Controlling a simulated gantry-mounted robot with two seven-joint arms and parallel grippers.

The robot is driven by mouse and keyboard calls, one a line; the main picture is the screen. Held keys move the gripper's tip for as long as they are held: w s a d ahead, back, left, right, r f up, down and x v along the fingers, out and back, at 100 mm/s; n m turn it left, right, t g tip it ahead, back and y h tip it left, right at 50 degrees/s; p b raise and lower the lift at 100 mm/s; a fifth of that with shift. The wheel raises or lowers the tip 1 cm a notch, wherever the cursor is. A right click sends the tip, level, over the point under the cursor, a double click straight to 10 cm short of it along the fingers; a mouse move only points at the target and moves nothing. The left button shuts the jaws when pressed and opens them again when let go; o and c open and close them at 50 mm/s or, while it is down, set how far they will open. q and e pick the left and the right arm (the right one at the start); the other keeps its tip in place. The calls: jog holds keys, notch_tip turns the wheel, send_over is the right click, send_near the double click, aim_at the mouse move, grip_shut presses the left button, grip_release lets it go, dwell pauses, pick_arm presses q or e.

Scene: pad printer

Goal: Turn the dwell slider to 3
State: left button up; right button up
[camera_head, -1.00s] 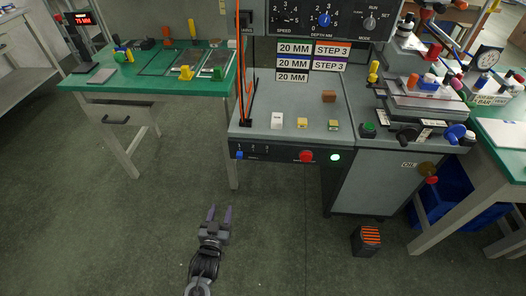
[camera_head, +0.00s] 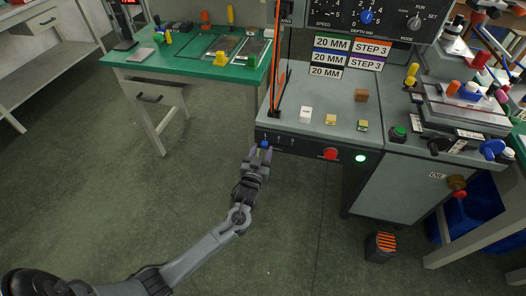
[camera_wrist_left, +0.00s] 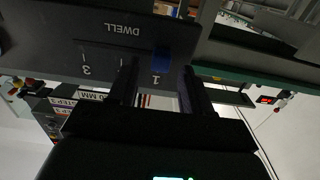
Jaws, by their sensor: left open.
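The dwell slider is a small blue knob (camera_wrist_left: 161,60) on the dark front panel (camera_wrist_left: 95,45) of the pad printer. In the left wrist view, which is upside down, it stands by the mark 1, with the mark 3 at the far left of the scale and the word DWELL above. In the head view the knob (camera_head: 264,144) is at the left end of the machine's front edge. My left gripper (camera_head: 261,152) is open in front of it. In the wrist view its two dark fingers appear on either side of the knob; contact cannot be told. My right gripper is not in view.
A red button (camera_head: 330,153) and a lit green button (camera_head: 360,158) sit to the right on the same front face. White and yellow blocks stand on the machine bed (camera_head: 300,92) above. A green-topped table (camera_head: 180,68) is at the left.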

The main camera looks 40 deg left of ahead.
pick_arm(q)
jog(key=shift+x, duration=0.85)
grip_shut()
